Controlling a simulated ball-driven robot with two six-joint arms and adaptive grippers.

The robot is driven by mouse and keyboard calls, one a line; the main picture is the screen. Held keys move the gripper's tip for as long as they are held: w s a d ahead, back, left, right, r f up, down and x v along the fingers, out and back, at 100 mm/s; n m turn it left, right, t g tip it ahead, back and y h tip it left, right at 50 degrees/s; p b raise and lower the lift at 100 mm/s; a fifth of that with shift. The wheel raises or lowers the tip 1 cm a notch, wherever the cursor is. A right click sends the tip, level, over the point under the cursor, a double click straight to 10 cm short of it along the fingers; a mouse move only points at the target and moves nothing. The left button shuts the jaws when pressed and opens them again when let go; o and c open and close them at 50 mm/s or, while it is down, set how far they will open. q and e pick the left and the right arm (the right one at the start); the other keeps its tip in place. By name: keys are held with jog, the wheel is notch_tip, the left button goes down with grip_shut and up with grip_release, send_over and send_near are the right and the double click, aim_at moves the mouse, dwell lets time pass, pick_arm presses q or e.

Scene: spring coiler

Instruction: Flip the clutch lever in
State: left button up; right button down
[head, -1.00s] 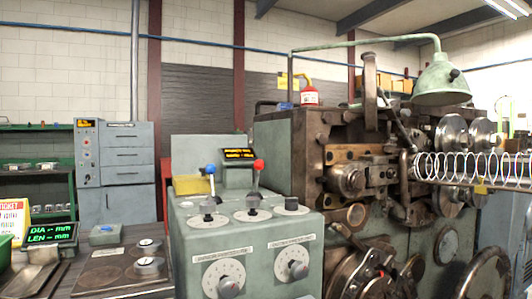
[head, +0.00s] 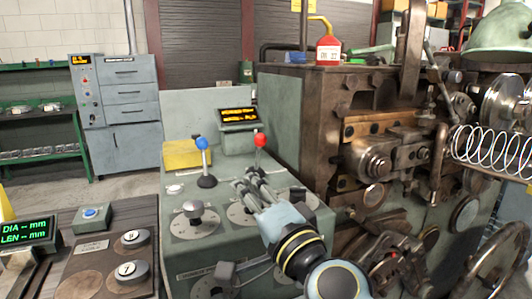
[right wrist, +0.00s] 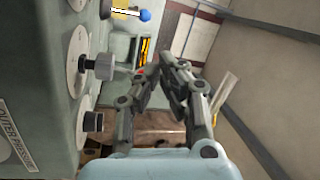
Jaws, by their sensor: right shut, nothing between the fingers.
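Two levers stand on the green control cabinet (head: 180,252): one with a blue ball (head: 202,143) and one with a red ball (head: 260,140). I cannot read which one is labelled clutch. My right gripper (head: 246,178) is shut and empty, just below the red ball in the head view and in front of most of its lever shaft. In the right wrist view the blue ball (right wrist: 145,15) is at the top, and a bit of the red ball (right wrist: 140,72) shows beside the closed fingertips (right wrist: 163,66). Whether they touch is unclear. My left gripper is not in view.
Dials and a grey knob (head: 194,210) sit on the cabinet top around the levers. The coiling machine (head: 330,120) with a wire spring (head: 490,148) stands close on the right.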

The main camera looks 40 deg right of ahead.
aim_at(262, 140)
jog(key=d+m+h, duration=0.2)
jog(key=m+h, duration=0.1)
jog(key=d+m+g+h, duration=0.1)
jog(key=d+m+h, duration=0.2)
jog(key=m, duration=0.1)
jog(key=shift+d+f+g, duration=0.1)
jog(key=shift+d+g, duration=0.2)
jog(key=shift+d+f+m, duration=0.15)
jog(key=shift+d+m, duration=0.2)
jog(key=shift+m, duration=0.15)
jog(key=shift+h, duration=0.3)
jog(key=shift+w+d+r+p, duration=0.15)
jog(key=shift+w+r+p, duration=0.05)
jog(key=shift+w+p, duration=0.2)
jog(key=x, duration=0.4)
jog(key=p+x, duration=0.1)
jog(key=x, duration=0.8)
jog(key=shift+w+f, duration=0.1)
jog(key=shift+f, duration=0.2)
jog(key=shift+w+r+p, duration=0.1)
jog(key=shift+r+p, duration=0.05)
jog(key=shift+p, duration=0.25)
